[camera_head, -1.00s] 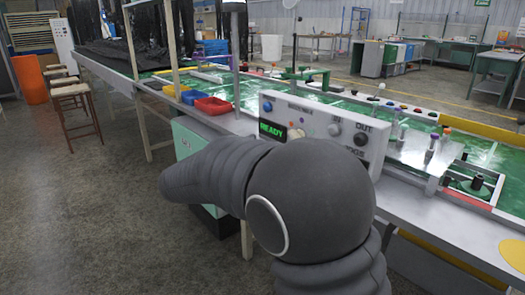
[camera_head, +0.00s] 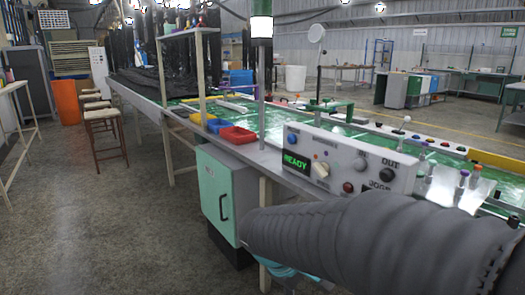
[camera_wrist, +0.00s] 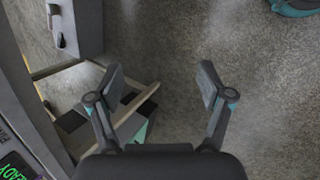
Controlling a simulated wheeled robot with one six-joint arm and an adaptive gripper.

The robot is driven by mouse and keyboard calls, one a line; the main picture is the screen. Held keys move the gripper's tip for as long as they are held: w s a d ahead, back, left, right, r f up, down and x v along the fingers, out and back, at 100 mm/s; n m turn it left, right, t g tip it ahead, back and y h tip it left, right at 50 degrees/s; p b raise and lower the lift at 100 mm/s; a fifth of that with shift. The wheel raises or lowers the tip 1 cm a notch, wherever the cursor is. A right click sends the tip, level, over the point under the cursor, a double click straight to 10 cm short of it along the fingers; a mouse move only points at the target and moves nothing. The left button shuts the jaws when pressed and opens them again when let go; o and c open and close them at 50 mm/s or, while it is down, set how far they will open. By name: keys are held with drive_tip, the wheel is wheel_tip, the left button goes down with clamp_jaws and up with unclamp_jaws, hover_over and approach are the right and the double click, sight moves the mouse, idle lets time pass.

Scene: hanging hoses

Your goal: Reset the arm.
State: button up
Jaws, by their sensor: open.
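My gripper (camera_wrist: 160,90) shows in the wrist view with its two fingers apart and nothing between them. It points down over the grey floor, beside the table's side. My grey-sleeved arm crosses the lower right of the head view, in front of the table, and hides part of its front edge. The gripper itself cannot be made out in the head view.
A control box (camera_head: 345,160) with a green READY display stands on the long green table (camera_head: 270,122). A pale green cabinet (camera_head: 226,195) is under it. Red bin (camera_head: 237,135), stools (camera_head: 105,125) and an orange barrel (camera_head: 66,101) are further left.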

drive_tip(key=s+d+r+m+t+y, duration=0.1)
drive_tip(key=s+d+r+m+y, duration=0.1)
drive_tip(key=s, duration=0.5)
drive_tip(key=s+d+r+m+t+y, duration=0.2)
drive_tip(key=s+d+r+m+y, duration=0.1)
drive_tip(key=s+m, duration=0.4)
drive_tip(key=shift+s+d+r+m, duration=0.3)
drive_tip(key=shift+s+d+r, duration=0.05)
drive_tip(key=shift+d, duration=0.25)
